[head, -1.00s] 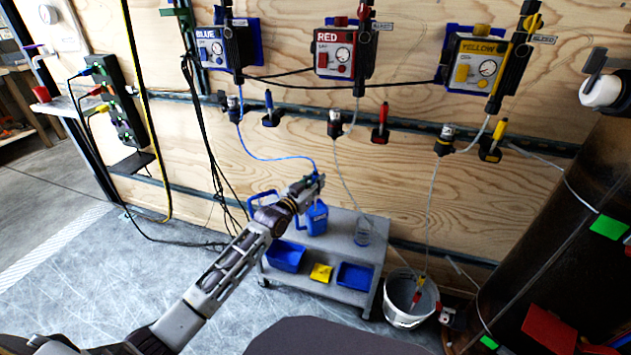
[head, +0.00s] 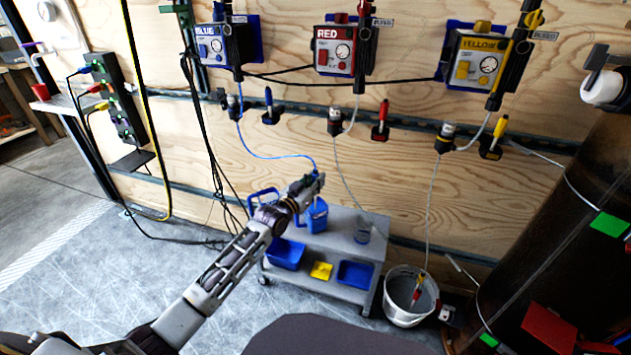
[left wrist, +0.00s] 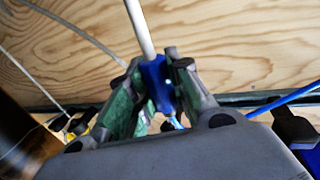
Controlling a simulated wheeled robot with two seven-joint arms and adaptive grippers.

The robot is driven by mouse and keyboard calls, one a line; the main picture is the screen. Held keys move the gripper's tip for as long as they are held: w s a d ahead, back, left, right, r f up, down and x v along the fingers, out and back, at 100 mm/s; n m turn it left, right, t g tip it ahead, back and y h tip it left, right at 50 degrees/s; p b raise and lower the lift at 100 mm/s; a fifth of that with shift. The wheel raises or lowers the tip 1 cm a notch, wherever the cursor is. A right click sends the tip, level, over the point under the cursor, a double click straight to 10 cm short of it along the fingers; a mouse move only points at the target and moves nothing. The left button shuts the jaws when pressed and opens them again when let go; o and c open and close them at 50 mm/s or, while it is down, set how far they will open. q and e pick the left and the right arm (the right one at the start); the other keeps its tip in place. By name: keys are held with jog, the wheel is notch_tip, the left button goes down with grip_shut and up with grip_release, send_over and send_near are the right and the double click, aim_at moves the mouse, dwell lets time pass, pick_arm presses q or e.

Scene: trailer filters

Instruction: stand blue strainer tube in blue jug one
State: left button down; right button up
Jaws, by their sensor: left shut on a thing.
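My left gripper (head: 318,183) is above the blue jug (head: 317,220), which stands on a grey cart. In the left wrist view its green-padded fingers (left wrist: 155,95) are closed around the blue part of the strainer tube (left wrist: 156,82). A pale straight tube (left wrist: 138,25) extends from that blue part toward the top of the picture. A thin blue hose (head: 270,157) runs from the blue wall unit to the gripper. Whether the tube's lower end is inside the jug's mouth is too small to tell. My right gripper is not in view.
A white bucket (head: 403,312) stands to the right. A plywood wall with blue, red and yellow units rises behind.

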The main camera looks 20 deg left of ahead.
pick_arm(q)
jog(key=shift+f, duration=0.65)
dwell(0.8)
jog(key=c, duration=1.2)
grip_release()
jog(key=shift+c, duration=0.2)
jog(key=shift+s, duration=0.15)
jog(key=v, duration=1.1)
jog(key=shift+s+a, duration=0.15)
jog(key=shift+s, duration=0.2)
jog(key=shift+f, duration=0.1)
